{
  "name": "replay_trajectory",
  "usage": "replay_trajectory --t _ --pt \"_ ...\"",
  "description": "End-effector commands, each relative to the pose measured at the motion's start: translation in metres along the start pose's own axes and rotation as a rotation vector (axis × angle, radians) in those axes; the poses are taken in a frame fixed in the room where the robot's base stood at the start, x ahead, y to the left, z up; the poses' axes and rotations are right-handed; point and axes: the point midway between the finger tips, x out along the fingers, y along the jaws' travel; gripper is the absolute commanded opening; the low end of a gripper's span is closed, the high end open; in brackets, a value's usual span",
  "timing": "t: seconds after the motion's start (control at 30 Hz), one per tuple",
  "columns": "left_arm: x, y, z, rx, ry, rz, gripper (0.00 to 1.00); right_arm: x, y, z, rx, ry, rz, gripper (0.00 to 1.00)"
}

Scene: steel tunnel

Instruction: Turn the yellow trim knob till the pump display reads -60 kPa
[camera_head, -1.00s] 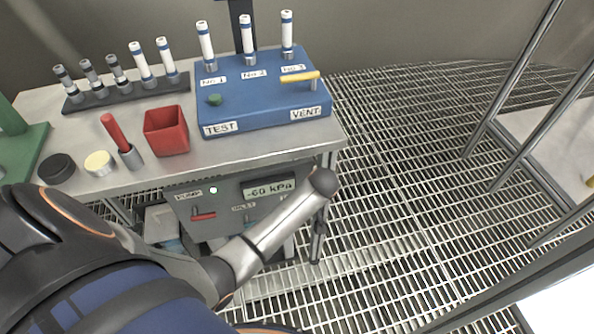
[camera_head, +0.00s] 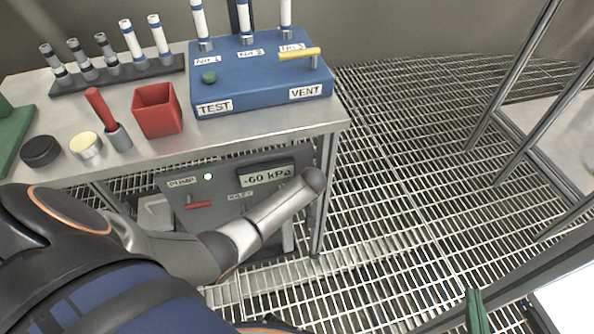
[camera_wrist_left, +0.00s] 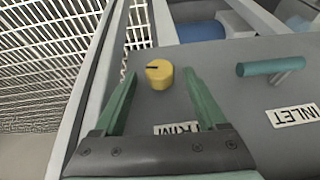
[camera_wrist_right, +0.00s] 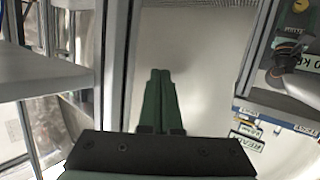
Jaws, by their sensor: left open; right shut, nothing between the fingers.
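The pump panel's display (camera_head: 266,176) reads -60 kPa in the head view. The yellow trim knob (camera_wrist_left: 160,75) shows in the left wrist view, with a dark pointer line on its face, above a partly covered label. My left gripper (camera_wrist_left: 158,73) is open, its green fingertips either side of the knob with a visible gap at each side. In the head view my left arm hides the knob and this gripper. My right gripper (camera_head: 474,308) is at the head view's bottom right, away from the panel; in the right wrist view its fingers (camera_wrist_right: 160,74) are shut and empty.
A teal lever (camera_wrist_left: 273,67) by the INLET label stands right of the knob. Above, a bench holds a blue test block (camera_head: 258,85) and red cup (camera_head: 157,112). Grating floor (camera_head: 400,170) lies clear right.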

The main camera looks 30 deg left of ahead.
Motion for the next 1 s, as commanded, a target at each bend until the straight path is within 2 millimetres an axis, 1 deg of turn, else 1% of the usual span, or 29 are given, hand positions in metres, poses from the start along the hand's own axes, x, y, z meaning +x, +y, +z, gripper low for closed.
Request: replay_trajectory --t 0.1,0.2,0.53,1.0 --pt "0.005 0.0 0.0 0.0 0.0 0.0 0.74 0.001 0.002 -0.013 -0.016 0.055 0.003 0.0" --pt "0.007 0.0 0.0 0.0 0.001 0.001 0.74 0.001 0.003 -0.02 -0.023 0.08 0.005 0.0" --pt "0.007 0.0 0.0 0.0 0.001 0.0 0.74 0.001 0.003 -0.024 -0.026 0.092 0.005 0.0" --pt "0.007 0.0 0.0 0.0 0.001 0.0 0.21 0.001 0.003 -0.023 -0.026 0.09 0.005 0.0"
